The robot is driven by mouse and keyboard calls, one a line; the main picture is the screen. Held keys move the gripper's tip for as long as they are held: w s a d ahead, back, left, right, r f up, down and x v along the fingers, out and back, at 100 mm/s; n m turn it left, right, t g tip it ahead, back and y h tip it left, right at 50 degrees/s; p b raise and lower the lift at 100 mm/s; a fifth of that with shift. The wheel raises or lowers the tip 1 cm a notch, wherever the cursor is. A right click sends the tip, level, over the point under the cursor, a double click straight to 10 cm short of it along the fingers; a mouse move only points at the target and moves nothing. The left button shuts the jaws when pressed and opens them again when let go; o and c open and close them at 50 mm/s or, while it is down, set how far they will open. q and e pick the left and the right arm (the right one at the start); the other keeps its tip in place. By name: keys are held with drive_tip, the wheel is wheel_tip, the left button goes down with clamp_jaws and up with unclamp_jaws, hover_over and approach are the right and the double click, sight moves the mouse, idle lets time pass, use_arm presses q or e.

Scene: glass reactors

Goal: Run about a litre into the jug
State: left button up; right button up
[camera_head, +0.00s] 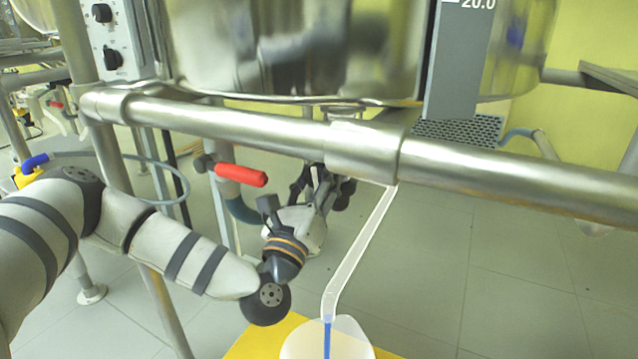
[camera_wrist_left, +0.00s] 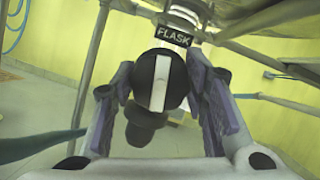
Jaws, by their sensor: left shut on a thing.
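The jug (camera_head: 325,345) is a translucent white vessel at the bottom of the head view, partly cut off by the frame. A pale outlet tube (camera_head: 358,250) slopes down to just above it. A thin blue streak (camera_head: 327,338), seemingly running liquid, drops from the tube's end into the jug. The jug's fill level cannot be read. My left gripper (camera_head: 322,188) is under the steel rail, its fingertips partly hidden. In the left wrist view its fingers are shut around a round black valve knob (camera_wrist_left: 160,82) with a white bar, below a FLASK label (camera_wrist_left: 172,35). My right gripper is out of view.
A steel rail (camera_head: 480,178) crosses in front of the large glass vessel (camera_head: 300,45), above my left gripper. A red valve lever (camera_head: 241,175) is close to my left wrist. A yellow support (camera_head: 262,339) lies under the jug. Open tiled floor is at right.

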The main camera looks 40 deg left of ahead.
use_arm(q)
drive_tip(key=shift+n+g+y+b, duration=0.55)
drive_tip(key=shift+n+y, duration=0.25)
drive_tip(key=shift+n, duration=0.8)
drive_tip(key=shift+n, duration=0.3)
drive_tip(key=o, duration=1.1)
drive_tip(key=shift+o, duration=0.2)
drive_tip(key=v, duration=1.2)
